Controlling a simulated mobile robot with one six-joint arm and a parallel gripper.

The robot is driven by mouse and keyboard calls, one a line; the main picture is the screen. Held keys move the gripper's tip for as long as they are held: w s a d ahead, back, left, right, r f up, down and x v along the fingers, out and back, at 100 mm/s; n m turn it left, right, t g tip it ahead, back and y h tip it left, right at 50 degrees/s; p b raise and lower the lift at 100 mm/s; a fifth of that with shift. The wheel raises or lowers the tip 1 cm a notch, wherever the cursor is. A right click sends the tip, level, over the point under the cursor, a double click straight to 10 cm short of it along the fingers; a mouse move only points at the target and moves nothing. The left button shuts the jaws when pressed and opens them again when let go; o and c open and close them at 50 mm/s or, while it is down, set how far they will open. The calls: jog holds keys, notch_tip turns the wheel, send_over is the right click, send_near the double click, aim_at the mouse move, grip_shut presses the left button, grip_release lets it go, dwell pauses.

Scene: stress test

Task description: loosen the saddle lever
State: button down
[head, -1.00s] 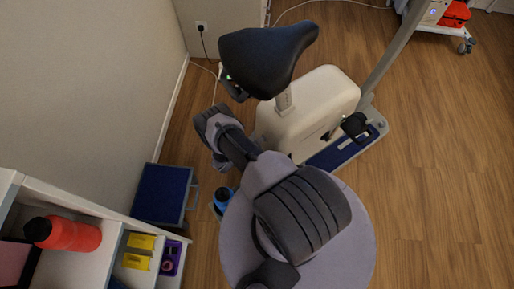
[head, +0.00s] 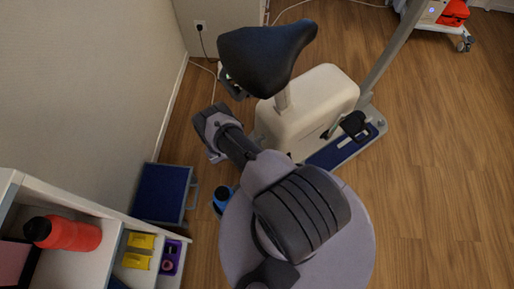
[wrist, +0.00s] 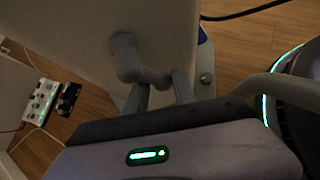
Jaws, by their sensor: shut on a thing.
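The saddle lever (wrist: 126,55) is a grey, bent handle that sticks out of the pale housing of the exercise bike in the wrist view. My gripper (wrist: 159,82) is shut on its free end, one finger on each side. In the head view the black saddle (head: 266,58) stands on a post above the cream bike body (head: 310,112). My wrist is at the left of that body. My fingers and the lever cannot be made out in the head view.
A wall runs close along the left. A blue case (head: 161,194) and a shelf with a red bottle (head: 62,234) stand at the lower left. A power strip (wrist: 40,103) lies on the floor. Open wooden floor (head: 450,180) is at the right.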

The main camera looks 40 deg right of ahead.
jog(key=shift+s+r+n+g, duration=0.2)
jog(key=shift+s+n+g, duration=0.2)
jog(key=shift+g, duration=0.3)
jog(key=shift+s+r+n+g, duration=0.15)
jog(key=shift+s+n+g, duration=0.25)
jog(key=shift+g, duration=0.3)
jog(key=shift+s+r, duration=0.1)
jog(key=c, duration=1.2)
grip_release()
jog(key=shift+o, duration=0.2)
jog(key=p+v, duration=0.3)
jog(key=v, duration=1.4)
jog(key=shift+w+r, duration=0.2)
jog(key=shift+w, duration=0.05)
